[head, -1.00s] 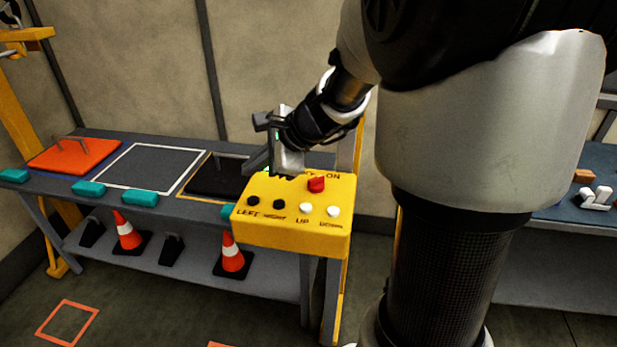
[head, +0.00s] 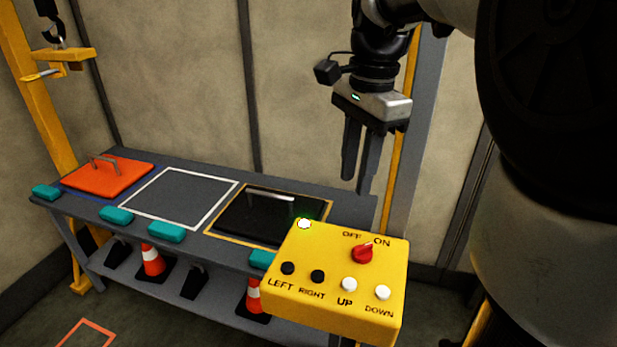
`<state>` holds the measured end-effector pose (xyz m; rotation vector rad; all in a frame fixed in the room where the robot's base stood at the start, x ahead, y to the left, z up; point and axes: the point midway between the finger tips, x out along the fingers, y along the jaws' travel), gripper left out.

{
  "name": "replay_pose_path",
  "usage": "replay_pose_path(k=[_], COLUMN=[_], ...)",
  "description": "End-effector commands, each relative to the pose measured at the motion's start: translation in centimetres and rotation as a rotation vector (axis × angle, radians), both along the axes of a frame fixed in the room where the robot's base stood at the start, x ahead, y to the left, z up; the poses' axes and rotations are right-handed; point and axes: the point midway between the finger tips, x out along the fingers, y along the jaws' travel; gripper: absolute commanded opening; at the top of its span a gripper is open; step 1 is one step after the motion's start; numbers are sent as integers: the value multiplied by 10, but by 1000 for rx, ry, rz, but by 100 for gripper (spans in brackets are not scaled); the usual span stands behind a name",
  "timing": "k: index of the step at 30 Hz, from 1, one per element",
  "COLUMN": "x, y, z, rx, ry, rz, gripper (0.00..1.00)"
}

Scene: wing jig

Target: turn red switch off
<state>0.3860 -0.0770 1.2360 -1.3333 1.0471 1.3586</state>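The red switch (head: 362,253) is a small knob on top of the yellow control box (head: 335,317), between the OFF and ON labels. Its raised part appears to point towards ON. A lamp (head: 304,223) at the box's back left corner glows whitish green. My gripper (head: 356,186) hangs fingers down, above and behind the switch in the picture, clear of it. Its two fingers show a narrow gap with nothing between them.
The box has black LEFT and RIGHT buttons (head: 317,277) and white UP and DOWN buttons (head: 349,284). Behind it is a grey bench (head: 140,155) with an orange plate (head: 108,177) and a black plate (head: 262,215). A yellow-edged post (head: 408,130) stands behind my gripper.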

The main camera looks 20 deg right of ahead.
Motion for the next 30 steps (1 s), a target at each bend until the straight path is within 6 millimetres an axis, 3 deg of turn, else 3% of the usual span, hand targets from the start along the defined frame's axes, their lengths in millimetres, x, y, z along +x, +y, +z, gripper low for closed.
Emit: replay_pose_path(k=[3,7,24,30], x=[-8,-9,-9,-9], y=[-11,-12,-12,-12], z=[6,-8,-129,-156], rx=[-51,-55,-51,-51], ry=[26,29,31,29], rz=[-15,-16,-15,-14], gripper=[28,28,28,28])
